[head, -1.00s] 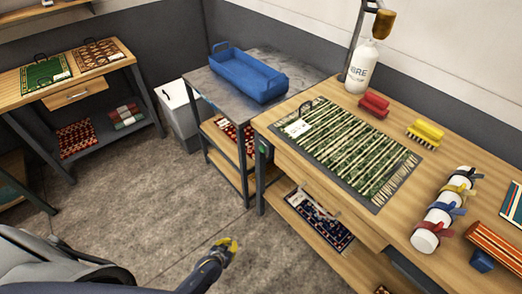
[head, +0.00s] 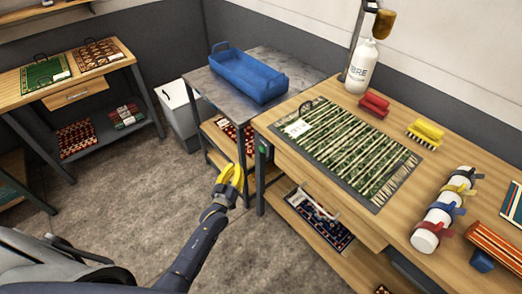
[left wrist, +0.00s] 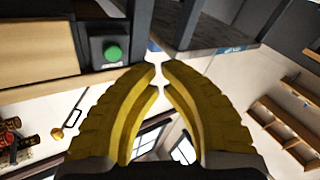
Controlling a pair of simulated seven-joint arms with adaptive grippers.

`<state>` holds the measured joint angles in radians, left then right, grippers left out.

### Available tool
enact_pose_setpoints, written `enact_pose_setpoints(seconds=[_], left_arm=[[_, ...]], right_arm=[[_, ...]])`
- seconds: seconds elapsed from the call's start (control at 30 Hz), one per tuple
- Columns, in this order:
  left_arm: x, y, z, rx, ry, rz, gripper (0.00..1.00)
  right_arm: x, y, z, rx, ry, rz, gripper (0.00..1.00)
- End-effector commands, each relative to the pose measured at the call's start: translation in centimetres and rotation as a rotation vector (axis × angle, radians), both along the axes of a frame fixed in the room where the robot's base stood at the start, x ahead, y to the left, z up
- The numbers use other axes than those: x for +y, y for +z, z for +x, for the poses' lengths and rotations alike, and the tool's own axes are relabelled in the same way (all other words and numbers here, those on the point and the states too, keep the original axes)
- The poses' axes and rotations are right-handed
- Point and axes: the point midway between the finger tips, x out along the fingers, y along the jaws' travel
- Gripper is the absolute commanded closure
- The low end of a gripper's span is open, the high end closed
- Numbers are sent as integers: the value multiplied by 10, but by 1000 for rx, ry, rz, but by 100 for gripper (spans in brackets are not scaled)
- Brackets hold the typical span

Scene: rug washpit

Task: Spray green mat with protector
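A green and cream striped mat (head: 355,150) with fringed ends lies flat on the wooden workbench, with a white label (head: 298,128) and a dark loop at its far left corner. A white bottle (head: 360,70) marked "FIBRE" stands upright behind it; an amber piece (head: 383,22) shows above its neck. My left gripper (head: 231,172) has yellow fingers and is empty, left of the workbench and apart from mat and bottle. In the left wrist view its fingertips (left wrist: 158,68) have a narrow gap between them. My right gripper is not in view.
Red (head: 374,105) and yellow (head: 425,133) brushes and a strapped white roll (head: 440,215) lie on the bench. A blue tray (head: 247,75) stands on the grey table. A green button (left wrist: 112,53) is on the bench's side. Another green mat (head: 45,74) lies far left.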

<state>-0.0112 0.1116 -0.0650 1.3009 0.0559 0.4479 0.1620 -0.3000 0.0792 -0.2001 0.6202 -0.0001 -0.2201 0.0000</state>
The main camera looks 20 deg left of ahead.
Motion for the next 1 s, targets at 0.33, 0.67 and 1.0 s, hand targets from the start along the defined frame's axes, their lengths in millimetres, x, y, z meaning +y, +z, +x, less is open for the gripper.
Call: enact_pose_setpoints(seconds=[0.33,0.67,1.0], left_arm=[[4,43,-1,-139,3,-113,100],[5,44,-1,-144,3,-124,100],[-3,45,11,-145,3,-125,100]], right_arm=[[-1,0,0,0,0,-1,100],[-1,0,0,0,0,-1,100],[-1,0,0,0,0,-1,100]])
